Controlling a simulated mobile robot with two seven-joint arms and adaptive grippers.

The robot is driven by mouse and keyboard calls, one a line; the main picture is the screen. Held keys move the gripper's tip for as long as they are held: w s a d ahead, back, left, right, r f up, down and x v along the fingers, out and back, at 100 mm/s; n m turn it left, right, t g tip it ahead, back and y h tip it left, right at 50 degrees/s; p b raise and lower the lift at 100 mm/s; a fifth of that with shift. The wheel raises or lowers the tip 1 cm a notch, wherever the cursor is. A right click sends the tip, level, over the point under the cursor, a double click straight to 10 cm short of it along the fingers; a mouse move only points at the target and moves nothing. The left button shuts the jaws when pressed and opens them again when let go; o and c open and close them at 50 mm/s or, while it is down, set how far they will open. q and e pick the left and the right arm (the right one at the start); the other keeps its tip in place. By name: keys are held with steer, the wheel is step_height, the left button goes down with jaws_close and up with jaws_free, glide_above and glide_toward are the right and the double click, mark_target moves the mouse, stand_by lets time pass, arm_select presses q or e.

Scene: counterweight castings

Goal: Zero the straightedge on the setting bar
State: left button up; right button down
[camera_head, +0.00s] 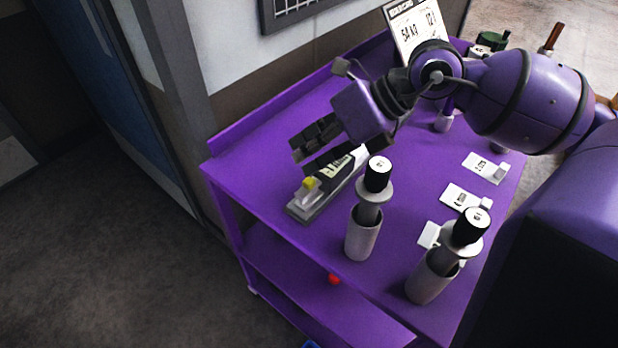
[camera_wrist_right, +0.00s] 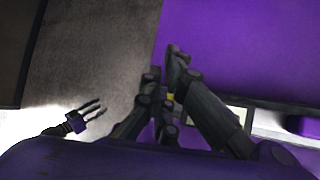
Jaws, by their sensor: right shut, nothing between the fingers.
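A long grey bar (camera_head: 299,211) lies on the purple cart top near its left edge. It carries a white body, a dark label and a yellow part (camera_head: 311,184); I cannot tell which part is the straightedge and which the setting bar. My right gripper (camera_head: 301,159) is shut and empty. It is over the bar in the head view and hides some of it; whether it touches cannot be told. In the right wrist view its dark fingers (camera_wrist_right: 165,66) show, with a bit of yellow behind them. My left gripper (camera_wrist_right: 95,109) shows small there, fingers apart.
Two grey cylinders with black-capped plungers stand at the cart's front, one left (camera_head: 362,238), one right (camera_head: 428,284). White labelled cards (camera_head: 482,166) lie to the right. The cart's left back surface (camera_head: 262,127) is clear.

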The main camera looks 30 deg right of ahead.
stand_by(0.5)
steer(key=shift+f, duration=0.1)
steer(key=shift+f, duration=0.35)
steer(key=shift+f, duration=0.1)
steer(key=shift+f+b, duration=0.35)
steer(key=shift+b, duration=0.05)
stand_by(0.5)
steer(key=shift+r, duration=0.15)
steer(key=shift+r+p, duration=0.6)
steer(key=shift+r, duration=0.15)
